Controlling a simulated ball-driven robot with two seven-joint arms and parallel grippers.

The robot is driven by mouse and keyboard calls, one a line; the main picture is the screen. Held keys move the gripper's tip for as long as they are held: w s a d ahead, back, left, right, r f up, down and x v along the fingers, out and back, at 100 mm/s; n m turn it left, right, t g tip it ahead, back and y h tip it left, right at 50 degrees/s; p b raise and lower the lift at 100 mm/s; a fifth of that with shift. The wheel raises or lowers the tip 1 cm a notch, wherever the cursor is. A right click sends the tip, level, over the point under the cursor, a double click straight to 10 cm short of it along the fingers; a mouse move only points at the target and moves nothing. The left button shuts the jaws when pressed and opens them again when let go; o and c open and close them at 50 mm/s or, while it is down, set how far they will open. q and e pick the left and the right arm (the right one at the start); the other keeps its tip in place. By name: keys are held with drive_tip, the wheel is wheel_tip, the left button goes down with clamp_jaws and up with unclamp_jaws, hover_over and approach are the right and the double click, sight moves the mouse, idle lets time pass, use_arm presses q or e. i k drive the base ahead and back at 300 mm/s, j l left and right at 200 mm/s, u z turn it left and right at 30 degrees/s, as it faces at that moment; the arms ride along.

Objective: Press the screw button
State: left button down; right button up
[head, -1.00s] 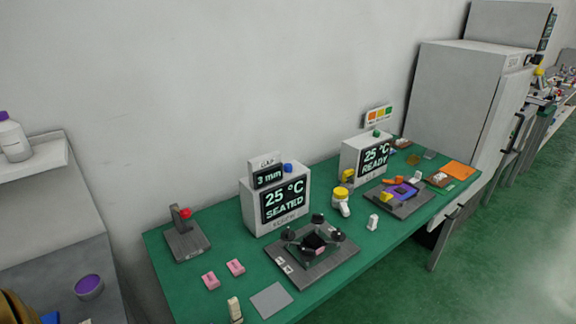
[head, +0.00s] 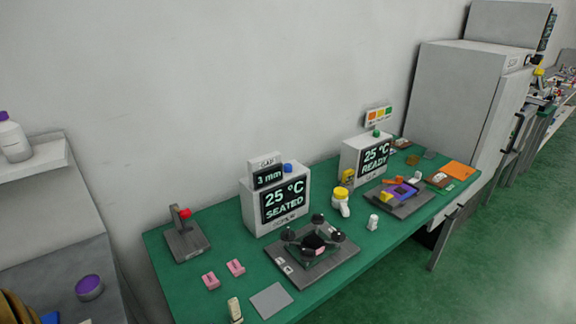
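No button in view carries a label that I can read as "screw". A blue button (head: 288,168) sits on top of a white box with a screen (head: 283,203) reading 25 °C SEATED; the small lettering under the screen is too blurred to read. A green button (head: 376,133) sits on a second white box with a screen (head: 375,160) reading 25 °C READY. A lever fixture with a red knob (head: 184,213) stands at the table's left end. Neither of my grippers is in view.
A dark plate with several black knobs (head: 311,256) lies before the first box. Pink blocks (head: 211,281), a grey square (head: 271,300), a yellow-capped bottle (head: 341,202) and a white piece (head: 373,222) lie on the green table (head: 185,290). A grey cabinet (head: 460,100) stands beyond.

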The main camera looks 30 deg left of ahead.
sight(287, 167)
drive_tip(key=i+l+u, duration=0.1)
drive_tip(key=u, duration=0.9)
drive_tip(key=i+l+u, duration=0.2)
drive_tip(key=l, duration=0.15)
drive_tip(key=i+l+u, duration=0.25)
drive_tip(key=l, duration=0.15)
drive_tip(key=l+u, duration=0.2)
drive_tip(key=l, duration=0.15)
drive_tip(key=i+l+u, duration=0.1)
drive_tip(key=l+u, duration=0.15)
drive_tip(key=l, duration=0.2)
drive_tip(key=i+l, duration=0.1)
drive_tip(key=l, duration=0.7)
drive_tip(key=i+l+u, duration=0.1)
drive_tip(key=l, duration=0.7)
drive_tip(key=i+l, duration=0.15)
drive_tip(key=l, duration=0.65)
